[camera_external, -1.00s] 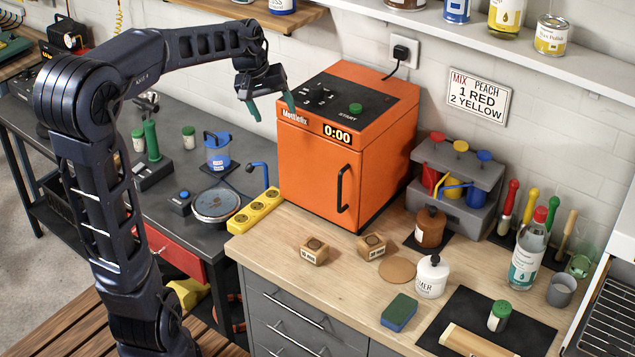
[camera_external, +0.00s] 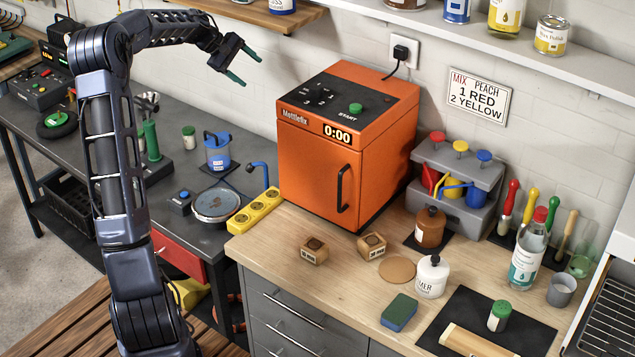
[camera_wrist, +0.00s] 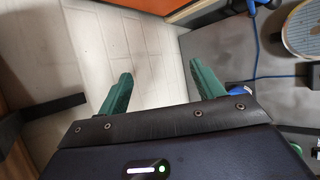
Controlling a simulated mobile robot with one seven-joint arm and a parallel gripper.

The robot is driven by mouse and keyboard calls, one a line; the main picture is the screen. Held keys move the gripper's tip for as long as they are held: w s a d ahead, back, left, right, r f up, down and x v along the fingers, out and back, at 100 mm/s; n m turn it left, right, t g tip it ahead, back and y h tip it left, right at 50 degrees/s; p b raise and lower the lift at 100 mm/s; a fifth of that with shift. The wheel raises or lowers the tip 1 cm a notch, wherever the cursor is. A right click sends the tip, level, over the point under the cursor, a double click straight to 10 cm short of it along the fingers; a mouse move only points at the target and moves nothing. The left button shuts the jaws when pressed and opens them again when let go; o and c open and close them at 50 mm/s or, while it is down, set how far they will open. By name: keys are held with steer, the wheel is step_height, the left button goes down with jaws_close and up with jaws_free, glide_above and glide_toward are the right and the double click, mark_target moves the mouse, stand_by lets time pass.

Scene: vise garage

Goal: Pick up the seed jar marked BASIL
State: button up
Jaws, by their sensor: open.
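Small jars with green lids show in the external view. One jar (camera_external: 189,137) stands on the dark bench beside a blue canister, and another (camera_external: 138,140) is to its left, partly behind a green-handled tool. A third jar (camera_external: 499,315) stands on the dark mat at the front right. Their labels are too small to read, so I cannot tell which is BASIL. My gripper (camera_external: 250,71) is open and empty, high above the dark bench, left of the orange oven. Its green fingers (camera_wrist: 160,70) are spread with nothing between them in the wrist view.
The orange oven (camera_external: 322,150) stands on the wooden counter. A blue canister (camera_external: 217,150), a round plate (camera_external: 215,203) and a yellow strip (camera_external: 254,212) are on or near the dark bench. A wall shelf (camera_external: 460,32) runs along the upper right.

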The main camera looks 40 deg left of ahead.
steer(key=a+f+n+t, duration=0.2)
steer(key=a+f+n, duration=0.1)
steer(key=a, duration=0.9)
steer(key=a+f+n+t, duration=0.2)
steer(key=a+n, duration=0.1)
steer(key=a, duration=0.9)
steer(key=s+a+f+n+t, duration=0.2)
steer(key=s+a, duration=0.2)
steer(key=a, duration=0.3)
steer(key=s+a+f+n+t+y, duration=0.1)
steer(key=s+a+f+n, duration=0.15)
steer(key=a, duration=0.35)
steer(key=s+a+f+n+t, duration=0.1)
steer(key=s+a+f+t, duration=0.1)
steer(key=s+a, duration=0.35)
steer(key=n+g+h, duration=0.1)
steer(key=n+g, duration=0.2)
glide_above(193, 133)
steer(key=s+a, duration=0.3)
steer(key=a, duration=0.1)
step_height(193, 133, down, 15)
steer(key=shift+w+d+f, duration=0.1)
steer(key=shift+f, duration=1.6)
steer(key=shift+w+d+f, duration=0.1)
steer(key=shift+f, duration=1.55)
steer(key=x, duration=0.5)
steer(key=shift+f, duration=0.2)
steer(key=c, duration=1.1)
